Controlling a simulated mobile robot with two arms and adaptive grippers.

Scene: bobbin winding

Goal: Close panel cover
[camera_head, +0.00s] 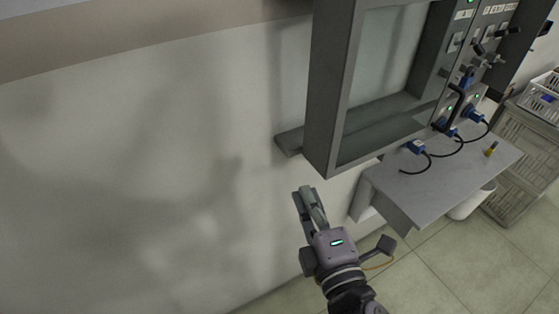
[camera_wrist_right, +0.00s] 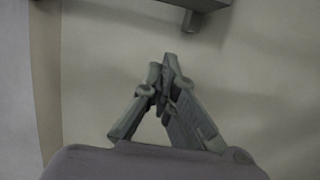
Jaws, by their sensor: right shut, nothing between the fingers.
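The panel cover (camera_head: 331,90), a dark grey frame around a pale window, hangs at the wall in the upper middle of the head view. Its left post and lower edge stand out from the wall; I cannot tell its exact angle. The control panel (camera_head: 470,75) with switches and green lights is to its right. My right gripper (camera_head: 307,194) is shut and empty, below the frame's lower left corner and apart from it. It also shows in the right wrist view (camera_wrist_right: 165,72), fingertips together. My left gripper is not in view.
A grey ledge (camera_head: 288,141) sticks out left behind the frame. A small table (camera_head: 440,182) with blue plugs and black cables is to the right, beside a crate (camera_head: 510,150). The wall (camera_head: 130,170) to the left is bare.

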